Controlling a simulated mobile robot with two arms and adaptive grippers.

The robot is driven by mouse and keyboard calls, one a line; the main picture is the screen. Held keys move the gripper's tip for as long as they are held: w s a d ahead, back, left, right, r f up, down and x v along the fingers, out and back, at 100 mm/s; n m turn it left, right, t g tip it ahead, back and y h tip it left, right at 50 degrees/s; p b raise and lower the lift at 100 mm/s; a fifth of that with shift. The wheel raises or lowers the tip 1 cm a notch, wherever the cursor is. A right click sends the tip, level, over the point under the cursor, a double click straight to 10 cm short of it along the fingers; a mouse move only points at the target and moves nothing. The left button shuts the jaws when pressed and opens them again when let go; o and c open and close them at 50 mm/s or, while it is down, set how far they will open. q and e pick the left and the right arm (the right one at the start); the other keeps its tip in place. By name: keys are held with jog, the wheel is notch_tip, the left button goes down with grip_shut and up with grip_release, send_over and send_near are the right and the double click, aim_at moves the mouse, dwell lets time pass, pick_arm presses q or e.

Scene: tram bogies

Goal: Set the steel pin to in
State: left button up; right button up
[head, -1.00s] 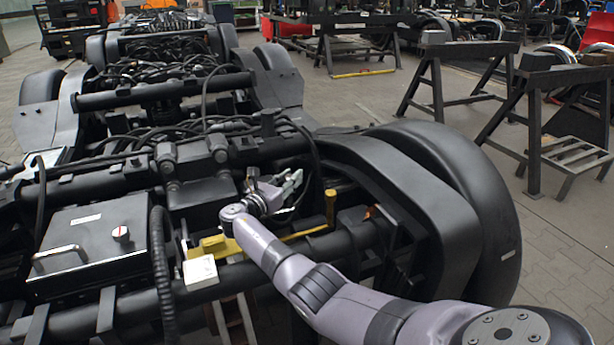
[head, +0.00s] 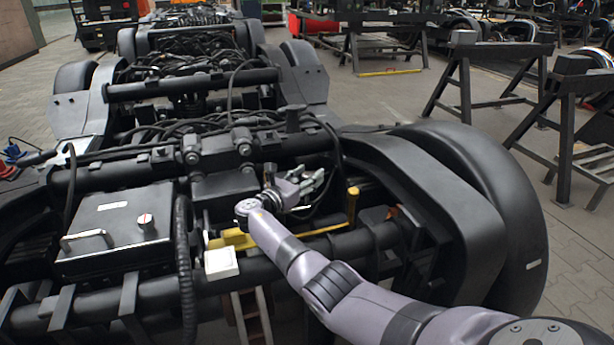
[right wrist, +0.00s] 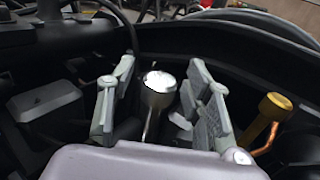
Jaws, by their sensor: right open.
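The steel pin (right wrist: 158,88) shows in the right wrist view as a pale, bright round head on a thin grey shank. It stands between the two spread fingers of my right gripper (right wrist: 162,78), with a gap visible on each side. In the head view my right gripper (head: 312,181) is open, reaching over the near bogie frame. I cannot make out the steel pin there; the gripper and frame parts crowd that spot. My left gripper is not in view.
A yellow upright handle (head: 352,204) stands just right of the gripper; a brass-coloured knob (right wrist: 275,104) shows in the right wrist view. A black box (head: 115,228) with a red-marked knob lies left. Black hoses and a large curved guard (head: 470,190) surround the spot.

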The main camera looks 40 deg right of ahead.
jog(key=shift+r, duration=0.1)
notch_tip(320, 180, up, 10)
jog(key=shift+f, duration=0.1)
dwell(0.3)
